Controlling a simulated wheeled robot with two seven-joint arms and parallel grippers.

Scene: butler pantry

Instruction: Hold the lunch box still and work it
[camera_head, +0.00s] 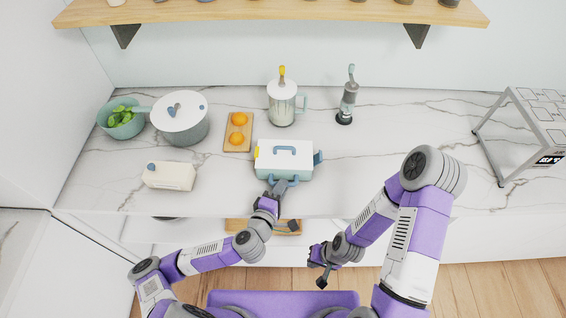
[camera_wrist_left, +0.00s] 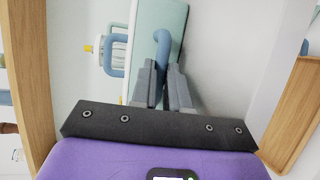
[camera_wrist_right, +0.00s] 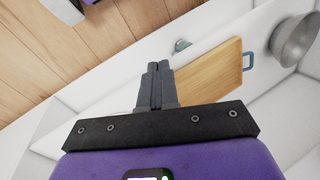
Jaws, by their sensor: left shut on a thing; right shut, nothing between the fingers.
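The lunch box (camera_head: 297,159) stands on the marble counter, with a white lid, a teal body and a blue handle on top. A blue piece (camera_head: 318,158) sticks out at its right end and a yellow piece (camera_head: 257,152) shows at its left end. My left gripper (camera_head: 277,186) is at its front side, shut on the blue front handle; in the left wrist view the blue handle (camera_wrist_left: 162,42) passes between the fingers. My right gripper (camera_head: 322,282) is shut and empty, low in front of the counter, apart from the lunch box. Its closed fingers show in the right wrist view (camera_wrist_right: 158,68).
A board with oranges (camera_head: 231,146), a pot (camera_head: 180,128), a green-filled bowl (camera_head: 107,129) and a cream box (camera_head: 170,177) stand left. A blender jug (camera_head: 283,106) and grinder (camera_head: 347,101) stand behind. A metal rack (camera_head: 512,142) stands far right. The counter right of the lunch box is clear.

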